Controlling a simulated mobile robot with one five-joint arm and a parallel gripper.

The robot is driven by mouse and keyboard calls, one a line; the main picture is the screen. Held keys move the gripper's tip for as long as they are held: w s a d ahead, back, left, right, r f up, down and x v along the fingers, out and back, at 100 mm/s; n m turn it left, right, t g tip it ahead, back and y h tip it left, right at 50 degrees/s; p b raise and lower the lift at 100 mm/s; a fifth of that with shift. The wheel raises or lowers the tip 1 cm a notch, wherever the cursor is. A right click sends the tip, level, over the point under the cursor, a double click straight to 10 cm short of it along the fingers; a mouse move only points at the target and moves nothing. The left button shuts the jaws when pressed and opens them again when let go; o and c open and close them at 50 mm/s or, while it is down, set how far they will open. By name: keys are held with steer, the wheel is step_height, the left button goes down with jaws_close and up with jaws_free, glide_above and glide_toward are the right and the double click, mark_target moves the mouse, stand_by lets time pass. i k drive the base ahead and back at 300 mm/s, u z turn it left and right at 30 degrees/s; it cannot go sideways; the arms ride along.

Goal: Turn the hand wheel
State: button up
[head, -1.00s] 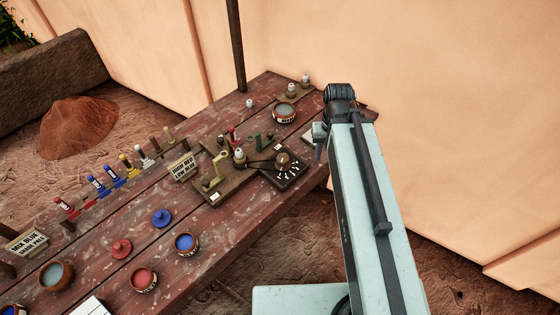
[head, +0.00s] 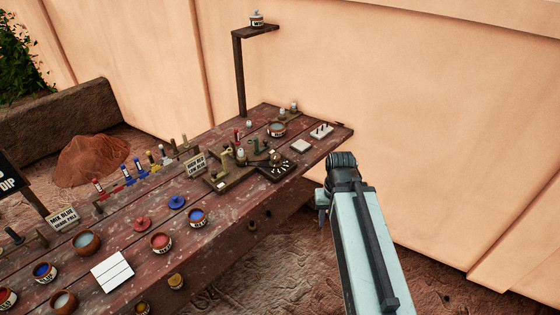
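No part is plainly a hand wheel at this size. The nearest likeness is a dark round knob (head: 275,159) on a black plate with white marks (head: 272,172), toward the right end of the wooden table. A brass-coloured crank-like fitting (head: 226,160) stands on a board just left of it. My gripper (head: 321,212) hangs at the end of my pale arm, off the table's front right edge, to the right of and apart from the knob. Its fingers are small and partly hidden by the wrist, so their opening does not show.
The table (head: 215,232) holds several paint pots, such as a blue one (head: 196,217) and a red one (head: 161,243). A post with a shelf (head: 240,75) rises behind. Bare ground lies in front.

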mark_target(275, 162)
steer(key=u, duration=0.4)
steer(key=i, duration=1)
steer(key=z, duration=0.05)
